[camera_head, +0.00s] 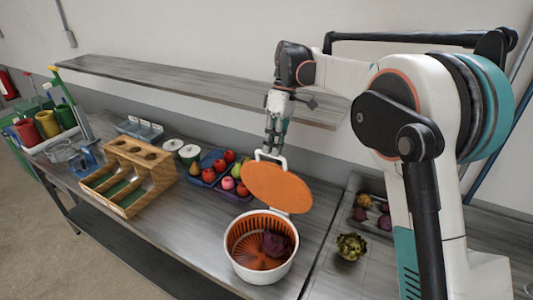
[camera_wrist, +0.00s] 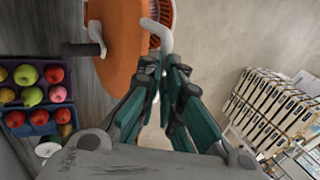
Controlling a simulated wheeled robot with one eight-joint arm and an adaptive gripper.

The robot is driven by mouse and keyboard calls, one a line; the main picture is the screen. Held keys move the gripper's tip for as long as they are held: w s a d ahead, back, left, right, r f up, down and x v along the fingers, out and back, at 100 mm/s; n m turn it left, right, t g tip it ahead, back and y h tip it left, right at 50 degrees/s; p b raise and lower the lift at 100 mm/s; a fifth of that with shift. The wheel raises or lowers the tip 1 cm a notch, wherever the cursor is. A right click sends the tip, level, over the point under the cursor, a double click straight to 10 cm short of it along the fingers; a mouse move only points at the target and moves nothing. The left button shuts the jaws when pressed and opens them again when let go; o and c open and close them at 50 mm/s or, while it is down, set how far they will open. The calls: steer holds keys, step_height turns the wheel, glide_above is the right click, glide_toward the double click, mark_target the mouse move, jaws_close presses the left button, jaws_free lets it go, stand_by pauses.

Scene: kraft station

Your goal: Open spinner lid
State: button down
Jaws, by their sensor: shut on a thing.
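The spinner (camera_head: 262,264) is a white bowl with an orange slotted basket, standing on the counter with a dark purple vegetable (camera_head: 276,243) inside. Its orange lid (camera_head: 277,187) is off the bowl, tilted up behind it, and the bowl's mouth is uncovered. The lid also shows in the wrist view (camera_wrist: 122,45), with a white handle (camera_wrist: 160,33) at its edge. My gripper (camera_head: 272,148) is above and behind the lid, its fingers shut on the white handle. In the wrist view the fingertips (camera_wrist: 163,62) meet at the handle's end.
Blue trays (camera_head: 233,195) of fruit and a wooden organizer (camera_head: 128,178) stand left of the spinner. An artichoke (camera_head: 351,247) and a tray of purple vegetables (camera_head: 360,214) lie to the right. A shelf (camera_head: 200,88) runs along the wall behind.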

steer(key=shift+g, duration=0.3)
steer(key=shift+w+d+f, duration=0.25)
steer(key=shift+w+d, duration=0.05)
steer(key=shift+w, duration=0.25)
steer(key=shift+w+d+f, duration=0.2)
steer(key=shift+w+d, duration=0.15)
steer(key=shift+w, duration=0.2)
steer(key=shift+w+d+f, duration=0.25)
steer(key=shift+w+d, duration=0.05)
steer(key=shift+w, duration=0.25)
steer(key=c, duration=1.8)
jaws_free()
steer(key=shift+w+f, duration=0.1)
steer(key=shift+w, duration=0.1)
steer(key=o, duration=0.6)
steer(key=shift+w+d+f, duration=0.2)
steer(key=shift+w+d, duration=0.05)
steer(key=shift+w, duration=0.3)
steer(key=shift+c, duration=0.2)
steer(key=shift+s+a+r, duration=0.1)
steer(key=shift+s+r, duration=0.1)
steer(key=shift+s, duration=0.05)
steer(key=shift+c, duration=1.1)
steer(key=shift+a, duration=0.1)
steer(key=shift+c, duration=0.5)
steer(key=shift+r, duration=0.1)
